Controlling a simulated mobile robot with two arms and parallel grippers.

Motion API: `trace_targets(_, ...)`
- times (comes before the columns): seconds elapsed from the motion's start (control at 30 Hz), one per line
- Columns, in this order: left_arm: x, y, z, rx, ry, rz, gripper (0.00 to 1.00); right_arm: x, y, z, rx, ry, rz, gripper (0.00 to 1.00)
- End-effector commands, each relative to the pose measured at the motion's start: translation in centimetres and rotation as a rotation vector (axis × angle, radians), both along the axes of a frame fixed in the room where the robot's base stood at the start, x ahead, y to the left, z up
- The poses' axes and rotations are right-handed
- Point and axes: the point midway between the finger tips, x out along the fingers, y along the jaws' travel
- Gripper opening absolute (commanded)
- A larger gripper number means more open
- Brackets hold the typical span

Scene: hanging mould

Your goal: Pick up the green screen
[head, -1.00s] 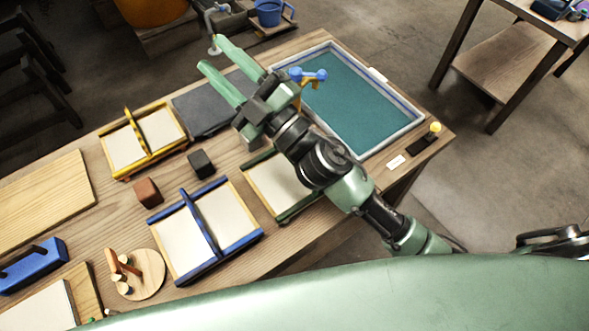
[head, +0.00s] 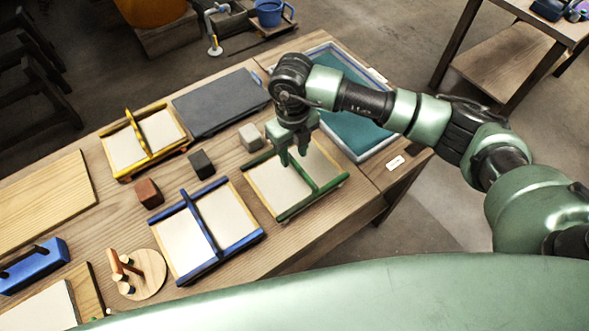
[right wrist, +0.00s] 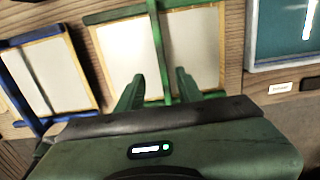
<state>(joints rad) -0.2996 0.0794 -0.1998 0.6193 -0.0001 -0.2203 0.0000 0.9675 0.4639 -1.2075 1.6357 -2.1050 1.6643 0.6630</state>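The green screen (head: 326,163) is a pale panel in a wood and green frame with a green bar across its middle. It lies on the table near the front edge. My right gripper (head: 294,158) points down over it, fingers apart, and covers part of its far side. In the right wrist view the green screen (right wrist: 203,45) lies ahead, its green bar between the two open fingertips (right wrist: 158,88). The fingers look apart from the bar; their height above it is hard to tell. My left gripper is not in view.
A blue screen (head: 236,218) lies left of the green one, and a yellow screen (head: 162,128) further back. Small blocks, a pale one (head: 250,137) and a black one (head: 202,164), stand near. A teal-filled tray (head: 367,135) is right, partly behind my arm. A dark slab (head: 215,100) lies behind.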

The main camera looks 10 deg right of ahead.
Motion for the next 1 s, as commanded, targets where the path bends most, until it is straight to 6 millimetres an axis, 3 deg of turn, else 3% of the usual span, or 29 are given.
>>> trace_targets(0.4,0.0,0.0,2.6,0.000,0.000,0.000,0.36,0.4,-0.4,-5.4,0.005,0.004,0.003,0.36)
trace_targets(0.7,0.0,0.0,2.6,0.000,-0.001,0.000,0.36,0.4,-0.4,-6.2,0.007,0.002,0.005,0.36)
trace_targets(0.73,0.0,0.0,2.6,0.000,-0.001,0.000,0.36,0.4,-0.4,-6.2,0.007,0.002,0.005,0.34)
trace_targets(0.87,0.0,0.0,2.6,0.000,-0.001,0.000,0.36,0.4,-0.4,-6.2,0.007,0.002,0.005,0.00)
trace_targets(1.0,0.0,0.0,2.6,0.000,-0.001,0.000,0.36,0.5,-0.4,-6.1,0.007,0.001,0.004,0.00)
